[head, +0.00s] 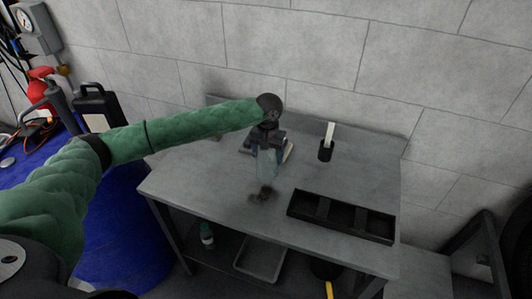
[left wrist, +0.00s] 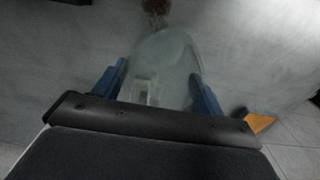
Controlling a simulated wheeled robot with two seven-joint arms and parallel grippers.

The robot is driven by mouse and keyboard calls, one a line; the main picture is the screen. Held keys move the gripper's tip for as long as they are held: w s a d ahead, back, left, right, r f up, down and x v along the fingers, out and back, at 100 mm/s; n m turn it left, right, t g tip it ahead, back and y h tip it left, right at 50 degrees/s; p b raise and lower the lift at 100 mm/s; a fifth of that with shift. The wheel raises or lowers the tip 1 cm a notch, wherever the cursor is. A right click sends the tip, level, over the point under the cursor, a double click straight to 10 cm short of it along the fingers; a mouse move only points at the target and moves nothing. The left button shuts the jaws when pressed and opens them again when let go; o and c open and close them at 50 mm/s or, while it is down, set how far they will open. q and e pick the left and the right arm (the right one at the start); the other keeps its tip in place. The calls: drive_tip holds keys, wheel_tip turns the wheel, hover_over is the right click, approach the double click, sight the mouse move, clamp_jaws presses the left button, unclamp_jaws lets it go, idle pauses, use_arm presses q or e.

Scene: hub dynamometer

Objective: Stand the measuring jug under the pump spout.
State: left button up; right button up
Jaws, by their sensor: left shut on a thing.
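My left gripper (head: 267,150) is over the workbench, shut on a clear, see-through measuring jug (head: 265,169). In the left wrist view the jug (left wrist: 163,65) sits between the two blue fingers of the gripper (left wrist: 157,88). The jug is faint against the grey bench, and I cannot tell whether its base touches the bench top. A grey upright piece that looks like the pump (head: 58,105) stands at the far left by the blue drum (head: 125,235); its spout is not clear. My right gripper is not in view.
A black canister (head: 97,108) and red extinguisher (head: 40,88) are at the left. A wall closes the back.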

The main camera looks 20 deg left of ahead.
use_arm(q)
drive_tip(key=shift+w+f, duration=0.1)
drive_tip(key=shift+w, duration=0.05)
drive_tip(key=shift+f, duration=0.1)
drive_tip(key=o, duration=1.3)
drive_tip(key=shift+f, duration=0.1)
drive_tip(key=shift+c, duration=0.2)
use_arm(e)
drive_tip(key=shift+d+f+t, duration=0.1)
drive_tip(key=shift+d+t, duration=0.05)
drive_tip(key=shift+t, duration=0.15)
